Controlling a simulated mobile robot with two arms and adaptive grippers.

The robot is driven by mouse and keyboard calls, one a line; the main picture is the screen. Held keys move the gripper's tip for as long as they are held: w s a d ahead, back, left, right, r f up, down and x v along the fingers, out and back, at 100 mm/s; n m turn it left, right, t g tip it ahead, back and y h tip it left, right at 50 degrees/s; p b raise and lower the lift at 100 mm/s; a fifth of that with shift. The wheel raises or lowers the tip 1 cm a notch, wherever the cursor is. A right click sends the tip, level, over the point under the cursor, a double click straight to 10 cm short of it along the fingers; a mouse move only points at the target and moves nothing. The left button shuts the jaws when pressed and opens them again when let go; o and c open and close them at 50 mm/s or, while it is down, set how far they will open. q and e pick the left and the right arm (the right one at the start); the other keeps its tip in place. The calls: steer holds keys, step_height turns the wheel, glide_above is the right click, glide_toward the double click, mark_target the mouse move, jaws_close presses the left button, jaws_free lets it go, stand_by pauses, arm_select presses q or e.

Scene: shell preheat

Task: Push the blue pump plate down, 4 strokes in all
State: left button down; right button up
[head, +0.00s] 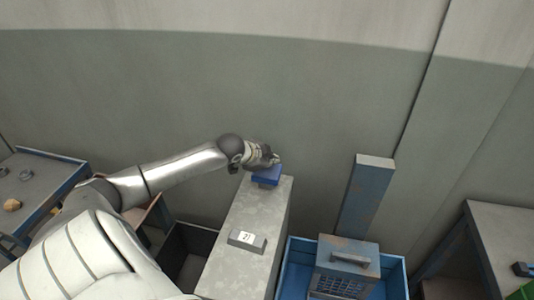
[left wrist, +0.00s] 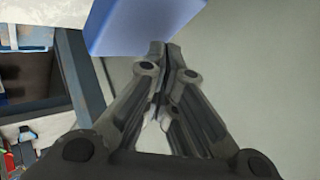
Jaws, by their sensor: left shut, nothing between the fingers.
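The blue pump plate (head: 266,177) is at the far end of the top of a grey pedestal (head: 245,210). My left gripper (head: 274,161) is at the plate, with its fingers close above the plate's far edge. In the left wrist view the closed fingertips (left wrist: 166,46) are right at the edge of the blue plate (left wrist: 140,24). I cannot tell whether they touch it. The fingers are together with nothing between them. A small grey counter box (head: 246,240) on the pedestal has a white face that seems to read 2. My right gripper is not in view.
A blue bin (head: 398,265) with a grey-blue slatted unit (head: 348,258) stands right of the pedestal, with a tall post (head: 368,185) behind. A dark bin (head: 190,250) is on the left. Tables stand at far left (head: 60,163) and far right (head: 505,225). A wall is behind.

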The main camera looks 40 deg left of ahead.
mark_target(270, 171)
arm_select(q)
steer(key=shift+f, duration=0.2)
stand_by(0.4)
steer(key=shift+f, duration=0.2)
steer(key=shift+s+f+b, duration=0.15)
steer(key=shift+f+b, duration=0.45)
steer(key=shift+f, duration=1.3)
stand_by(1.3)
steer(key=shift+r, duration=0.1)
steer(key=shift+r+p, duration=2.1)
steer(key=shift+p, duration=0.2)
steer(key=shift+w+r, duration=0.1)
steer(key=shift+w, duration=0.1)
